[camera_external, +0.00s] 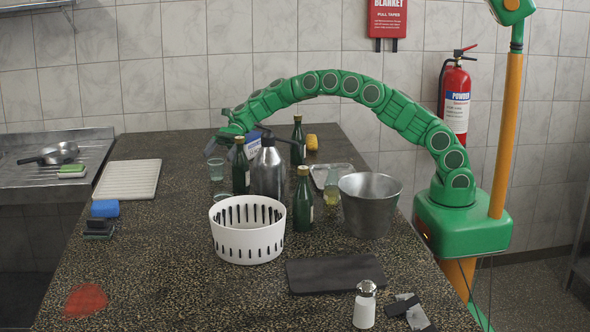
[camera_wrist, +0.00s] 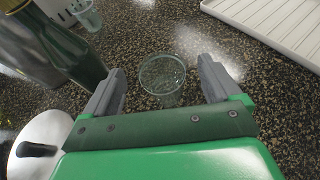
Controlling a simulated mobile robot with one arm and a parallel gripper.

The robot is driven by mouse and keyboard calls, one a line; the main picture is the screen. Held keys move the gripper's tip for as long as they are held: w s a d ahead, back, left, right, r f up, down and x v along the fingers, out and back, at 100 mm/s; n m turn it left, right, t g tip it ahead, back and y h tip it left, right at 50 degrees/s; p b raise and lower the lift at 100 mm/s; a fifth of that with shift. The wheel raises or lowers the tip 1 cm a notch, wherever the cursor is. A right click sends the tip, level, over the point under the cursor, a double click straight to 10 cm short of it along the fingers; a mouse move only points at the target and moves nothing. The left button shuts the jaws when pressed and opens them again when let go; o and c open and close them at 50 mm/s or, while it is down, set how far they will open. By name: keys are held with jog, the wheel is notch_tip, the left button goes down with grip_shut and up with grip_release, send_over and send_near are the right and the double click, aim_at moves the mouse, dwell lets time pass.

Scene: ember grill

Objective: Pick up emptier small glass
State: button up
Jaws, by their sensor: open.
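A small clear glass (camera_wrist: 163,76) stands upright on the speckled counter, between the fingers of my gripper (camera_wrist: 161,70) in the wrist view. The gripper is open, with a finger on each side and visible gaps. In the external view this glass (camera_external: 216,170) is at the far left, just below my gripper (camera_external: 222,142). A second small glass (camera_wrist: 86,15) stands beside the white basket in the wrist view. Another glass (camera_external: 332,192) with yellowish contents stands by the metal bucket in the external view. I cannot tell the level in the glass between the fingers.
A green bottle (camera_external: 240,168) and a metal flask (camera_external: 268,172) stand close right of the gripper. A white slotted basket (camera_external: 230,250) is nearer the camera. A white ribbed tray (camera_external: 128,180) lies to the left. The left front of the counter is mostly clear.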

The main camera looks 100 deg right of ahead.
aim_at(212, 165)
jog(key=shift+f, duration=0.45)
jog(key=shift+x, duration=2.55)
jog(key=c, duration=1.2)
jog(key=shift+r, duration=0.2)
jog(key=shift+s+r, duration=0.1)
jog(key=shift+r, duration=1.45)
jog(key=shift+s+a+r, duration=0.4)
jog(key=shift+s+r, duration=1.2)
jog(key=shift+s, duration=0.6)
jog(key=shift+s+a+r, duration=0.35)
jog(key=shift+s+r, duration=1.25)
jog(key=shift+s, duration=0.6)
jog(key=shift+s+a+r, duration=0.4)
jog(key=shift+s+r, duration=1.15)
jog(key=shift+s, duration=0.65)
